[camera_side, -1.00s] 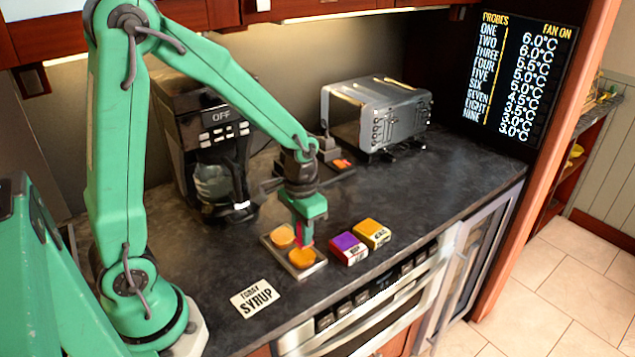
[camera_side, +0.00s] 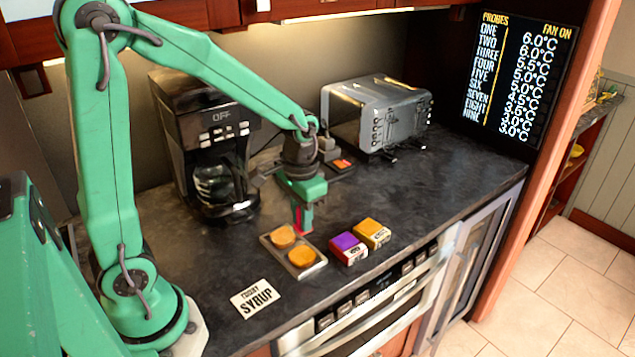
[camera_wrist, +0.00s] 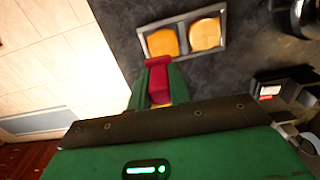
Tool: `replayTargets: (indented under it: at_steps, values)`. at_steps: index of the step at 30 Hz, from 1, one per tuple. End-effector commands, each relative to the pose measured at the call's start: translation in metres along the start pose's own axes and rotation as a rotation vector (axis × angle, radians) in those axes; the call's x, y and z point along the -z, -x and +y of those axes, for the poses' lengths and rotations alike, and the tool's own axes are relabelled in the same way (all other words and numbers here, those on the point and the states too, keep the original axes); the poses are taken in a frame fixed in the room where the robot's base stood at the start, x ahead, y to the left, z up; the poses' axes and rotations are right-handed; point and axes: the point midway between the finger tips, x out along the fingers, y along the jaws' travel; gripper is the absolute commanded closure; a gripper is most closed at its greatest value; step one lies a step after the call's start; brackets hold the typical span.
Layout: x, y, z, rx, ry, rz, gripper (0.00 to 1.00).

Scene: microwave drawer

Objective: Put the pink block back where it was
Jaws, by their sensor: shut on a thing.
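My gripper (camera_side: 303,215) is shut on the pink block (camera_side: 298,218), which stands upright between the green fingers. In the wrist view the pink block (camera_wrist: 157,82) shows between the fingers, with part of it hidden by the gripper body. In the side view the gripper is just behind the metal tray (camera_side: 310,273), which carries two round orange-brown pieces. The block looks beside the tray's back edge, low over the counter. I cannot tell if it touches the counter. The tray (camera_wrist: 183,58) also shows in the wrist view.
A purple box (camera_side: 347,246) and a yellow box (camera_side: 373,232) stand right of the tray. A coffee maker (camera_side: 205,145) and a toaster (camera_side: 378,112) stand behind. The dark counter (camera_side: 440,185) is clear at right.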

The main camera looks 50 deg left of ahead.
Motion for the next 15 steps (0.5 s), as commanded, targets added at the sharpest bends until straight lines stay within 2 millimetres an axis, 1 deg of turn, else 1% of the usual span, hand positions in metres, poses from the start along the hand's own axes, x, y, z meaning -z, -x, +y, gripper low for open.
replayTargets:
  at_steps: [4,8,15]
  values:
    - [0.002,0.000,0.000,0.000,0.000,0.000,1.00]
    - [0.009,0.001,-0.001,0.000,0.000,0.000,1.00]
    - [0.040,0.006,-0.006,0.000,0.001,0.000,1.00]
